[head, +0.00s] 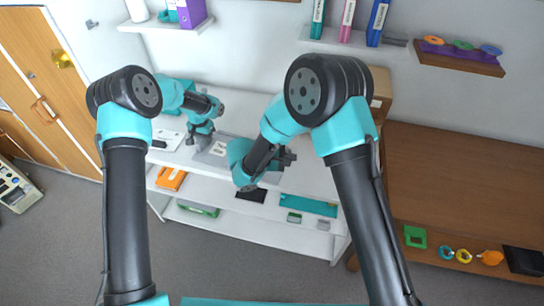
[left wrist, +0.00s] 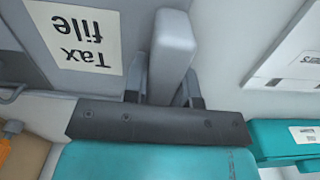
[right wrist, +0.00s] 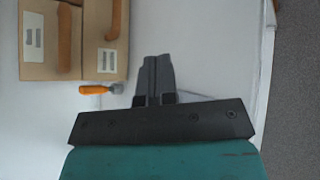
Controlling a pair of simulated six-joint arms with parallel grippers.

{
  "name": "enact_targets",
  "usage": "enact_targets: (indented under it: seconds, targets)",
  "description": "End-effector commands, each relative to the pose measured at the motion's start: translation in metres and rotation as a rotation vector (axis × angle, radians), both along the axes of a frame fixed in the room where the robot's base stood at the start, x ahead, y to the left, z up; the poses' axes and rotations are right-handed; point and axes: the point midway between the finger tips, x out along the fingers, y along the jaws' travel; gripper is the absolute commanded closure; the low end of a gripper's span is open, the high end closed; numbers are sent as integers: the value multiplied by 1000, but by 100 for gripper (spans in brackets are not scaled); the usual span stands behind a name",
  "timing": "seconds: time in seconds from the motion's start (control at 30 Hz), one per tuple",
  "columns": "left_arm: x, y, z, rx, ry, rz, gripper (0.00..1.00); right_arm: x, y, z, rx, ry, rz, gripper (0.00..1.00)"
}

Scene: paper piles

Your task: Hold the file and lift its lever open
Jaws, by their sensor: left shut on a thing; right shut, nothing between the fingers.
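The grey file with its white "Tax file" label lies on the white top of the shelf unit in the head view (head: 205,157). In the left wrist view the file (left wrist: 112,88) fills the upper left, its label upside down. My left gripper (head: 198,138) is shut on a grey upright part of the file, which stands between its fingers in the left wrist view (left wrist: 168,90). My right gripper (head: 288,157) is shut and empty, to the right of the file. In the right wrist view its fingers (right wrist: 154,72) are together over the white surface.
A teal item (left wrist: 280,138) is right of my left gripper. The lower shelf (head: 225,183) holds several items. A brown bench (head: 460,180) stands at the right.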

Motion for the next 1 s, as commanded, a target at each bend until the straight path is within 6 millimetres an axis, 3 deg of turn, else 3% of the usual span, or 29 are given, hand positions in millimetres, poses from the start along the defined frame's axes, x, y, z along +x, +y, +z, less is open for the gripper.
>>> enact_targets:
  seconds: [0.4,0.6,0.77,1.0]
  targets:
    - [0,0,0,0,0,0,100,-61,61,-24,-568,202,685,100]
    - [0,0,0,0,0,0,100,-96,89,-32,-759,233,930,100]
    - [0,0,0,0,0,0,100,-109,99,-34,-821,235,1012,100]
    - [0,0,0,0,0,0,100,-110,100,-34,-827,234,1019,100]
